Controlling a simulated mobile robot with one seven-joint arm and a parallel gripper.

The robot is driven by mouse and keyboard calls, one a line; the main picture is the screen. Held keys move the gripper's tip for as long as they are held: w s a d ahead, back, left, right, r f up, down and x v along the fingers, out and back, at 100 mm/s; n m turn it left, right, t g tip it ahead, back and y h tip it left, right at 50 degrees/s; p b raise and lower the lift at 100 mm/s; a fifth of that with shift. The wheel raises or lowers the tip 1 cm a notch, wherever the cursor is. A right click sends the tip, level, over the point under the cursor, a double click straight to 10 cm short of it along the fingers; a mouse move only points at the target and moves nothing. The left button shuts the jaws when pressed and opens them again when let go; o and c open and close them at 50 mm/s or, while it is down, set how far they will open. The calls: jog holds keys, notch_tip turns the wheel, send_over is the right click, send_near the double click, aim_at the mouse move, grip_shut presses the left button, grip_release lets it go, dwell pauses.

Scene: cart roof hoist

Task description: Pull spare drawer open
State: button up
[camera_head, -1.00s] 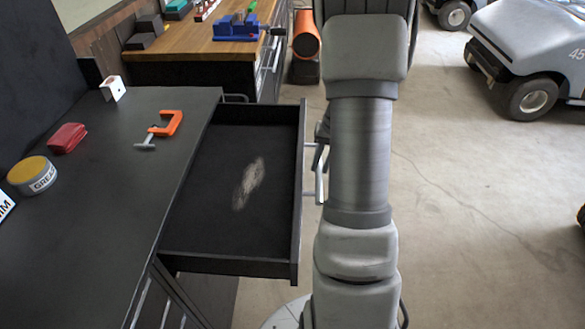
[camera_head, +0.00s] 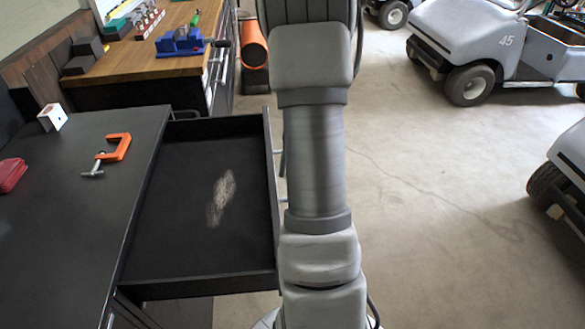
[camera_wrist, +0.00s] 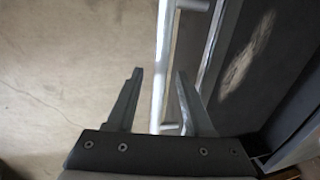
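The spare drawer (camera_head: 165,235) stands pulled well out from the black bench, in the head view. It is empty apart from a pale dusty smear on its floor. The silver bar handle (camera_wrist: 163,40) runs up the wrist view beside the drawer front. My gripper (camera_wrist: 159,73) is open, with one finger on each side of the bar and gaps visible at both sides. In the head view my arm hides the gripper and most of the handle.
The black bench top (camera_head: 60,220) holds an orange clamp (camera_head: 119,148), a white block (camera_head: 52,117) and a red item (camera_head: 11,174). A wooden workbench (camera_head: 140,62) with a blue vise (camera_head: 181,43) stands behind. Carts (camera_head: 475,45) stand at right; the floor between is clear.

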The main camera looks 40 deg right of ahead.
notch_tip(320, 180, up, 17)
jog(key=s+d+p, duration=0.1)
jog(key=s+d, duration=0.1)
jog(key=shift+d+p, duration=0.4)
jog(key=shift+a+r, duration=0.1)
dwell(0.4)
